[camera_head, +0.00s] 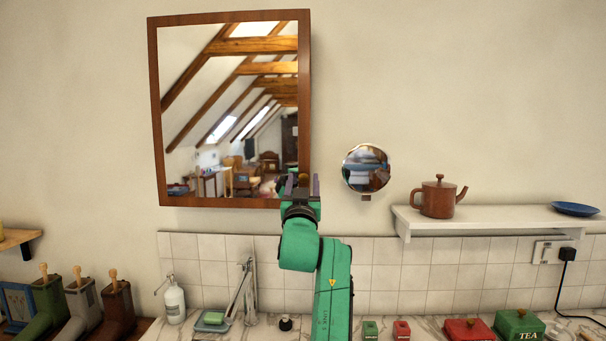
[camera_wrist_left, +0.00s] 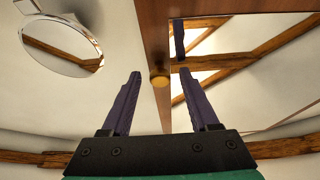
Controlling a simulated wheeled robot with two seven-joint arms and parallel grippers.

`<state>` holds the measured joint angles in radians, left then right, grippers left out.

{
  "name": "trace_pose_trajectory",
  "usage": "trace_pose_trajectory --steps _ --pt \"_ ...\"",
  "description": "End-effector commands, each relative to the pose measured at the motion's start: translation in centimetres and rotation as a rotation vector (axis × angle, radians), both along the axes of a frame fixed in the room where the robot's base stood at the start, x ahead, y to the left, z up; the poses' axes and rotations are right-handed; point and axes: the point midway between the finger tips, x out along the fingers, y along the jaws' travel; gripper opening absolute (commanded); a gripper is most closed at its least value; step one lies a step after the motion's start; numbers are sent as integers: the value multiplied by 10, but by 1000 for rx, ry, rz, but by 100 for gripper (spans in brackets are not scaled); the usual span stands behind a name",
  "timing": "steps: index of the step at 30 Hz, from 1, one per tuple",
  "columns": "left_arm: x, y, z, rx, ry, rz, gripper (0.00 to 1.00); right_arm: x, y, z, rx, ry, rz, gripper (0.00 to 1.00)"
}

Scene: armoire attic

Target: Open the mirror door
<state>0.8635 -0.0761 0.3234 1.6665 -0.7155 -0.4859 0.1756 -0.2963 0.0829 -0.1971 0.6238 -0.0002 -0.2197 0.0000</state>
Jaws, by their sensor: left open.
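The mirror door (camera_head: 153,110) is a tall mirror in a brown wooden frame on the wall at the upper left of the head view. It looks shut or nearly so. Its frame (camera_wrist_left: 153,35) also shows in the left wrist view, with a small round brass-coloured knob (camera_wrist_left: 159,77) on it. My left gripper (camera_head: 301,183) is at the frame's lower right corner. In the left wrist view its two purple fingers are open, one on each side of the knob. I see no clear contact with the knob. My right gripper is not in view.
A round mirror (camera_head: 366,168) is on the wall just right of the gripper. A white shelf (camera_head: 480,222) holds a brown teapot (camera_head: 439,197) and a blue dish (camera_head: 576,209). Below are a tap (camera_head: 245,290), a soap bottle (camera_head: 174,301) and tins on the counter.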

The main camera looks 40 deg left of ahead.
Motion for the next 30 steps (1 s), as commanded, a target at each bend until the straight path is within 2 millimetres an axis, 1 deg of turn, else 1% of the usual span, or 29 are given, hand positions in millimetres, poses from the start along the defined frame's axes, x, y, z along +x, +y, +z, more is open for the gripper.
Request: trace_pose_trajectory --steps 3,7,8,9,12,30 --pt "2 1 0 0 0 0 61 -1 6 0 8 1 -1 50" --pt "1 1 0 -1 1 0 61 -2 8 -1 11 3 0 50" --pt "1 1 0 -1 1 0 50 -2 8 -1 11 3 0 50" --pt "1 1 0 -1 1 0 34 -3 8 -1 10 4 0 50" --pt "1 1 -1 -1 1 0 0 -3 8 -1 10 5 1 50" --pt "1 1 0 -1 1 0 0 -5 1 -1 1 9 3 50"
